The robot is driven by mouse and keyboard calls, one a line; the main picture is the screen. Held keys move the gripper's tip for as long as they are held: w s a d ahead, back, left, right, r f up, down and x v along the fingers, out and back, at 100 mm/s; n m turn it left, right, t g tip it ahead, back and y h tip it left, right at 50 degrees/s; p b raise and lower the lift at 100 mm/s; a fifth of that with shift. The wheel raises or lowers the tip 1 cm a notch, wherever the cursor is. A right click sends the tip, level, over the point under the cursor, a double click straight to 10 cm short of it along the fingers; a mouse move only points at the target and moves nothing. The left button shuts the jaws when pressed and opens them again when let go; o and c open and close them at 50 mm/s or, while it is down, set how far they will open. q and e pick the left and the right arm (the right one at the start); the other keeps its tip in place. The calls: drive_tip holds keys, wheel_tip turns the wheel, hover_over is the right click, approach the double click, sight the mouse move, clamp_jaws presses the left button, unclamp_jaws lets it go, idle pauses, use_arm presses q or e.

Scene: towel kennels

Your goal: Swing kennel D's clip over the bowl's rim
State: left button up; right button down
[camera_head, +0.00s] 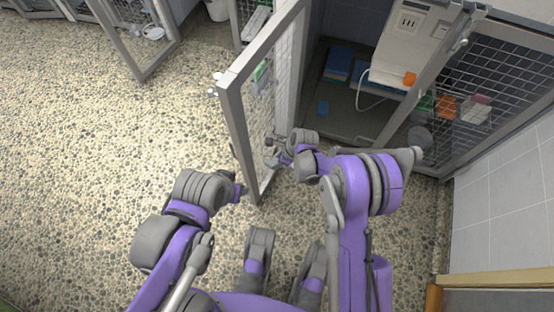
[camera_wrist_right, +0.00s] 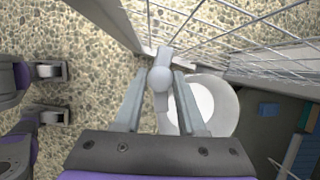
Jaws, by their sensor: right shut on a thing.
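In the right wrist view, a pale grey clip (camera_wrist_right: 161,79) with a round knob sits between the two fingers of my right gripper (camera_wrist_right: 160,85), which is shut on it. A white round bowl (camera_wrist_right: 217,103) lies behind and to the right of the clip, partly hidden by the right finger. The clip's lower part comes close to the bowl's left edge; I cannot tell whether it lies over the rim. In the head view my right gripper (camera_head: 274,156) is at the open mesh door (camera_head: 238,125), low on its inner side. My left gripper (camera_head: 240,190) is left of the door's bottom corner, its fingers unclear.
The open kennel behind the door holds blue folded towels (camera_head: 339,62) and a white box (camera_head: 404,45) with a pale cord. Another mesh door (camera_head: 480,90) stands at right, near a tiled wall (camera_head: 505,180).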

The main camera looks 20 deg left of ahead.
drive_tip(key=n+g+b, duration=0.1)
drive_tip(key=n, duration=0.2)
drive_tip(key=shift+w+f, duration=0.1)
drive_tip(key=shift+w+n+g+h+b, duration=0.15)
drive_tip(key=shift+n+g+b, duration=0.3)
drive_tip(key=shift+n, duration=0.65)
drive_tip(key=shift+s+n+g+h+b, duration=0.1)
drive_tip(key=shift+n+g+h+b, duration=0.35)
drive_tip(key=shift+n, duration=0.65)
drive_tip(key=c, duration=0.5)
unclamp_jaws()
